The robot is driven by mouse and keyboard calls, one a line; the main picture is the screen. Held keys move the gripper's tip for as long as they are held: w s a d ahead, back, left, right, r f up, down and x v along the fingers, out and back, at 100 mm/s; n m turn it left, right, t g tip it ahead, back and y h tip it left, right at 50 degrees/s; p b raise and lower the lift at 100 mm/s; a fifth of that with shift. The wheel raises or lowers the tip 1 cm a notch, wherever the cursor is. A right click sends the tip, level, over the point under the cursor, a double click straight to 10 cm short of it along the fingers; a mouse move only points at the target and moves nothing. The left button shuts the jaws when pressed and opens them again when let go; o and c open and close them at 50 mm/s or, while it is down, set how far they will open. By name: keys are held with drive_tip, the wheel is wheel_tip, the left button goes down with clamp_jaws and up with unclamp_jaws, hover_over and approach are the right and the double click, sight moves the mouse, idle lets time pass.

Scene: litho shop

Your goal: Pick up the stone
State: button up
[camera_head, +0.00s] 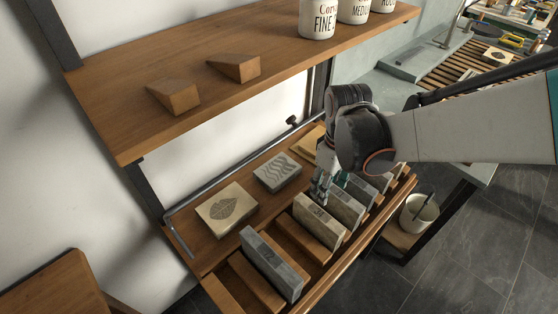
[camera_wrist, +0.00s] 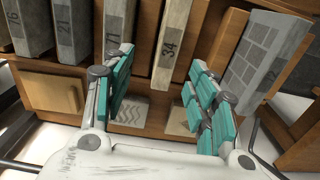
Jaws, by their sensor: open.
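Several stone slabs stand on edge in the slots of a wooden rack. The nearest is a grey slab (camera_head: 272,262), which shows a grid print in the wrist view (camera_wrist: 262,55). Beyond it is a pale slab marked 34 (camera_head: 319,220), seen also in the wrist view (camera_wrist: 171,45), then a grey slab marked 71 (camera_wrist: 114,38). Flat on the board behind lie a leaf-print stone (camera_head: 227,208) and a wavy-line stone (camera_head: 278,172). My gripper (camera_head: 319,192) is open and empty, with teal pads (camera_wrist: 160,85) apart. It is above the rack's back edge, near slabs 34 and 71.
A wooden shelf (camera_head: 190,60) overhangs the rack, bearing two wooden wedges (camera_head: 236,67) and labelled white pots (camera_head: 318,20). A metal bar (camera_head: 220,173) runs along the back. A white bucket (camera_head: 419,214) stands at right. An empty slot lies between the grid-print slab and slab 34.

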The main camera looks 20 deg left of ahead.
sight(319, 213)
drive_tip(key=f+b, duration=0.2)
drive_tip(key=f, duration=0.2)
drive_tip(key=f+b, duration=0.2)
drive_tip(key=f, duration=0.3)
drive_tip(key=s+a+f+b, duration=0.1)
drive_tip(key=f+b, duration=0.1)
drive_tip(key=f, duration=0.2)
drive_tip(key=shift+s+f, duration=0.1)
drive_tip(key=shift+f, duration=0.25)
drive_tip(key=shift+r, duration=0.15)
clamp_jaws()
